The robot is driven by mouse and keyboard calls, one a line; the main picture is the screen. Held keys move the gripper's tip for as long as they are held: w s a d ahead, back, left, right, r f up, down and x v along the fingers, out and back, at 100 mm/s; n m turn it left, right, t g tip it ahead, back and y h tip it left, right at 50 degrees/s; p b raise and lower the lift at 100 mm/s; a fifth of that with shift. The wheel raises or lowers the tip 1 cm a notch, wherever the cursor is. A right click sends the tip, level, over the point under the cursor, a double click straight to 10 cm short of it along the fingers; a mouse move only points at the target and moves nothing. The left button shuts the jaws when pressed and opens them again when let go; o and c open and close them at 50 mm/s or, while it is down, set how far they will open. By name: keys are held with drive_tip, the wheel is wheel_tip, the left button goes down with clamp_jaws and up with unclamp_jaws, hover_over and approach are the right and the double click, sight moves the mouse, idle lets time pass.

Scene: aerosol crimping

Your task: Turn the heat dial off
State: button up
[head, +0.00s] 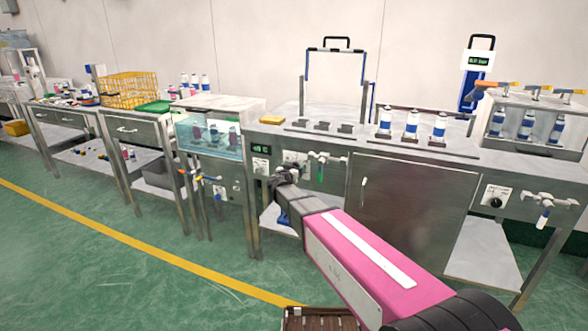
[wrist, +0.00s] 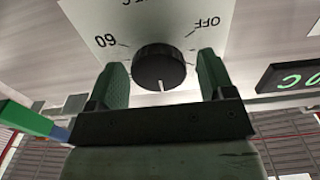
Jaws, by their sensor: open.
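The heat dial (wrist: 158,66) is a black ribbed knob on a white plate with upside-down "60" and "OFF" marks in the wrist view. Its white pointer mark is at the lower edge of the knob, away from "OFF". My gripper (wrist: 161,62) is open, with one green-padded finger on each side of the knob. Gaps show beside the knob, so the fingers look apart from it. In the head view my gripper (head: 282,178) is at the bench front, just below the white dial plate (head: 293,157); the dial itself is hidden there.
A green-lit display (head: 261,148) is left of the plate. A tap with a green handle (head: 319,158) sticks out close by on the right. The water bath (head: 208,138) stands further left. Another dial (head: 494,200) is on the right-hand bench.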

drive_tip(key=shift+c, duration=0.2)
drive_tip(key=c, duration=0.9)
drive_tip(key=shift+n, duration=0.4)
drive_tip(key=n, duration=2.3)
drive_tip(key=shift+a+f, duration=0.25)
drive_tip(key=shift+f, duration=0.15)
